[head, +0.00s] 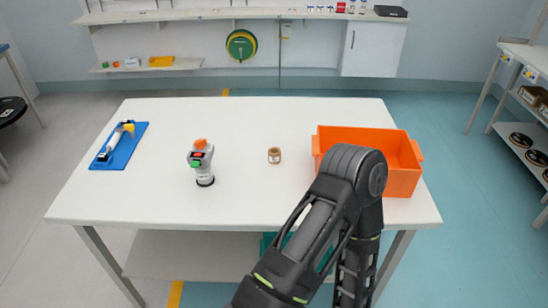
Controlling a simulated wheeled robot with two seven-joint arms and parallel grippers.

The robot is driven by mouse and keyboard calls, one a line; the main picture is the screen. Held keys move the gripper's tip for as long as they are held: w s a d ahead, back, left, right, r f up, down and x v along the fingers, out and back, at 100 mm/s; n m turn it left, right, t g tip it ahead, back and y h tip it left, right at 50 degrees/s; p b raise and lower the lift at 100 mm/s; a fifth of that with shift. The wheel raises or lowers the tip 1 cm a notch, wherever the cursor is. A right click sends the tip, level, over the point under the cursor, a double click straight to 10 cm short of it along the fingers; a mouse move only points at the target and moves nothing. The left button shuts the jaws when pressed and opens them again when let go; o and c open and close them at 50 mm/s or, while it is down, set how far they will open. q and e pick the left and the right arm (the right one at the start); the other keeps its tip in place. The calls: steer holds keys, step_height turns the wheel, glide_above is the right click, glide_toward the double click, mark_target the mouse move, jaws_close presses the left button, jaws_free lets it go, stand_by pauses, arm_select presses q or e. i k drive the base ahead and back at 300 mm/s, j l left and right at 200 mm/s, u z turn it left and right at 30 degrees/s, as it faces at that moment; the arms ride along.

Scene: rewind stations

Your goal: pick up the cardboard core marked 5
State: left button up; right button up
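A small brown cardboard core (274,155) stands upright on the white table (240,205), near its middle. Its marking is too small to read. One of my dark arms rises from the bottom of the head view and bends in front of the table's right part. Its gripper is not visible. My other arm and gripper are out of view too.
An orange crate (404,180) stands at the table's right, partly behind my arm. A grey device with coloured buttons (204,167) stands left of the core. A blue mat (133,150) with a yellow-and-white tool lies far left. The table's front left is clear.

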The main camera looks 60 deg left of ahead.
mark_target(274, 156)
steer(key=u, duration=1.55)
steer(key=i+u, duration=0.3)
steer(key=i+j, duration=0.2)
steer(key=i, duration=0.3)
steer(key=k+l+z, duration=0.3)
